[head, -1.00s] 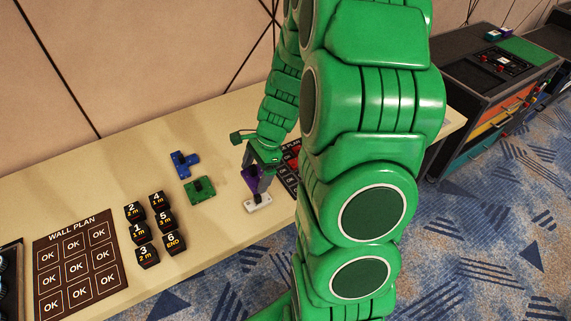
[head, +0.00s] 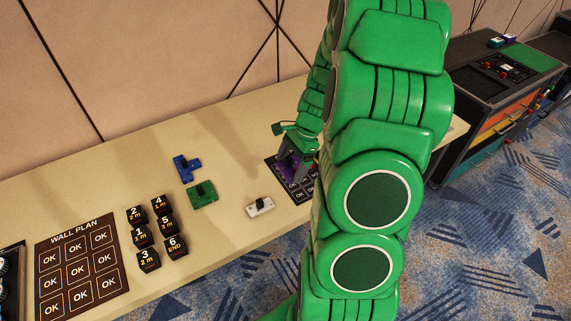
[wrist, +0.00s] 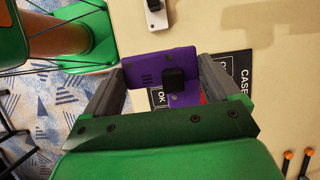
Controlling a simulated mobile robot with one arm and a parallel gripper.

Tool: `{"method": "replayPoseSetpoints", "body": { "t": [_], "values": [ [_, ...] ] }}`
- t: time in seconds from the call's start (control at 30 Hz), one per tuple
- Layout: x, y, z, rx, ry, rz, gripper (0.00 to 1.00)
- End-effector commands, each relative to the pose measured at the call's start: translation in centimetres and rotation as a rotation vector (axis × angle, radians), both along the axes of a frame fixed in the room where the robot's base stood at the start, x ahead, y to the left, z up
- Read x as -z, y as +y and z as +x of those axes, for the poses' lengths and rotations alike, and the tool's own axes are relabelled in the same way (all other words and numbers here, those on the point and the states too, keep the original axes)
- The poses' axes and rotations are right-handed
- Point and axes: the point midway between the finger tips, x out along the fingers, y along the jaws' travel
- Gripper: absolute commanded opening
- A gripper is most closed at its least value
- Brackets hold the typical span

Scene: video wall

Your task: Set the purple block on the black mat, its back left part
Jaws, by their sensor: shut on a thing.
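The purple block (head: 288,166) is held in my gripper (head: 290,157), over the back left part of the black mat (head: 302,197) in the head view. In the wrist view the purple block (wrist: 150,62) spans the space between the two grey fingers of my gripper (wrist: 162,72), with a black knob on it. The black mat (wrist: 236,66) shows beyond and beneath it, with white lettering and OK squares. Whether the block touches the mat I cannot tell. My arm hides the mat's right side in the head view.
A white block (head: 260,207), a green block (head: 202,194) and a blue block (head: 185,167) lie left of the mat. Several black numbered blocks (head: 148,260) and a brown wall plan board (head: 76,266) are farther left. The table's front edge is close to the white block.

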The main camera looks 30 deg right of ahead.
Motion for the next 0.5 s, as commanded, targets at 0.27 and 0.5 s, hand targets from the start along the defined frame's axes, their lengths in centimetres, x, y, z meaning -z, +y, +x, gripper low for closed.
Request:
{"method": "replayPoseSetpoints", "body": {
  "t": [0.27,0.5],
  "values": [
    [1.6,-1.1,3.1,-0.001,0.001,0.001,0.49],
    [3.1,-2.0,5.5,-0.001,0.0,0.0,0.49]
  ]
}}
